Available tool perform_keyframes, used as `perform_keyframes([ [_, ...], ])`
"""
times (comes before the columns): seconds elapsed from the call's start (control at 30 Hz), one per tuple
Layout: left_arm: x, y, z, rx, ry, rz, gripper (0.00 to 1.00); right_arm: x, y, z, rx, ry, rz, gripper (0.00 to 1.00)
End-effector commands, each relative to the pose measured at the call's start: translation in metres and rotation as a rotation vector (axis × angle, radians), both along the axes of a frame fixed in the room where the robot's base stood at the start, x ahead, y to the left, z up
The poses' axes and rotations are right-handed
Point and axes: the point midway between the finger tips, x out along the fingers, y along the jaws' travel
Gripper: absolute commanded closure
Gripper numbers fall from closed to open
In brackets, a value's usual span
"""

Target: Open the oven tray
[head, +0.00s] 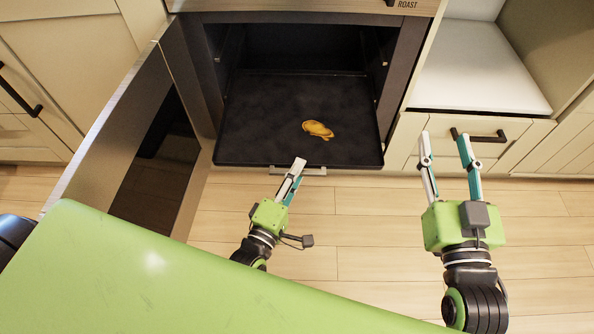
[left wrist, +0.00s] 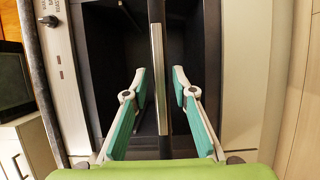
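The dark oven tray (head: 255,125) lies flat low in the oven (head: 310,48), its front edge at the opening. A silver handle (head: 312,172) runs along its front, and this handle also shows in the left wrist view (left wrist: 157,75). My left gripper (head: 297,165) is at the handle. In the left wrist view, its two fingers (left wrist: 157,76) stand apart on either side of the handle, with a visible gap to each; contact does not show. My right gripper (head: 444,135) is open and empty, before the cabinets right of the oven.
The oven door (head: 135,130) stands open to the left. A yellow-orange item (head: 318,130) lies on the tray. A drawer (head: 485,138) with a black handle is at the right, under a white shelf (head: 480,70). The wooden floor (head: 350,225) before the oven is clear.

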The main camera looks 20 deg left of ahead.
Motion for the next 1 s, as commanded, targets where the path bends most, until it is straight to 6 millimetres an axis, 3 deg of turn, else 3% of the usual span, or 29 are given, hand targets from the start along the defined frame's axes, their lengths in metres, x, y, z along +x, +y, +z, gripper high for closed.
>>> perform_keyframes([
  [0.53,-0.100,0.011,-0.001,0.002,0.002,-0.001,0.75,0.000,0.000,0.000,0.000,0.000,0.000,0.60],
  [0.7,-0.114,0.013,0.000,0.001,0.000,0.000,0.75,0.000,0.000,0.000,0.000,0.000,0.000,0.60],
  [1.0,-0.116,0.014,0.000,0.001,-0.002,0.001,0.75,0.000,0.000,0.000,0.000,0.000,0.000,0.60],
])
